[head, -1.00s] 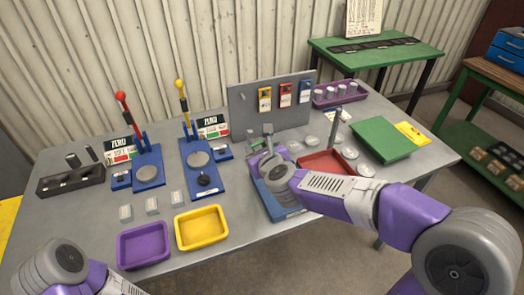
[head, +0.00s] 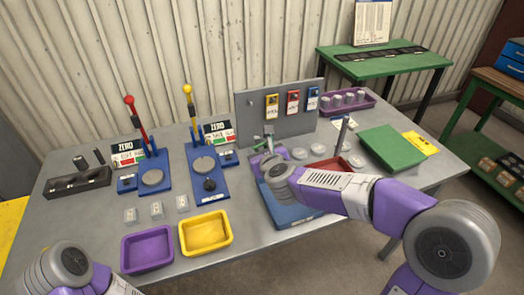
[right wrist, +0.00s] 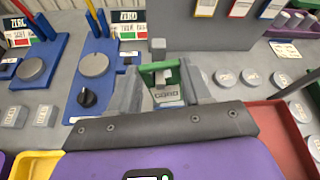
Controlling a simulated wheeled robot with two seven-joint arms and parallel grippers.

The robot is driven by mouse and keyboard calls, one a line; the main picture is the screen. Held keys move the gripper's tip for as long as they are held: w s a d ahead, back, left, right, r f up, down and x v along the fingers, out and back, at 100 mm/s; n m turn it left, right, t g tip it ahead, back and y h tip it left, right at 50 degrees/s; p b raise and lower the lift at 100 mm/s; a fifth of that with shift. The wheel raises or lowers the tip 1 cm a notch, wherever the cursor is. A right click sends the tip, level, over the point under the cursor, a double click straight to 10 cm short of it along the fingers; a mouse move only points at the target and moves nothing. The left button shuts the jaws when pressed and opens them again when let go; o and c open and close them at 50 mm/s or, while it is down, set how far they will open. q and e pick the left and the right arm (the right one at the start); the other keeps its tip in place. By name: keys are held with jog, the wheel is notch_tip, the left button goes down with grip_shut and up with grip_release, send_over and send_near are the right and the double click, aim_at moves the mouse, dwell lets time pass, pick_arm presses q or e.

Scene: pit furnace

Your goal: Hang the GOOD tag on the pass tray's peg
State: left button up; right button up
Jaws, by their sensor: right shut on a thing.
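The GOOD tag, green with a pale lettered face (right wrist: 167,97), is between the fingers of my right gripper (right wrist: 163,95) in the right wrist view. A small grey block shows at the tag's green upper frame; I cannot tell whether it is the peg passing through the tag. In the head view my right gripper (head: 264,152) is over the back of the blue tray (head: 296,215), next to an upright grey peg (head: 269,130). My arm hides much of this tray. I cannot read which tray is the pass tray. Only my left arm shows, at the lower left.
A grey board (head: 248,112) with yellow, red and blue tags stands behind the gripper. A red tray (head: 322,168) with its own post (head: 342,135) is to the right. Pale discs lie around it. Purple (head: 147,248) and yellow (head: 205,232) trays stand in front at left.

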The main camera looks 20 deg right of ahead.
dwell(0.4)
jog(key=o, duration=1.4)
jog(key=shift+c, duration=0.2)
jog(key=shift+s, duration=0.1)
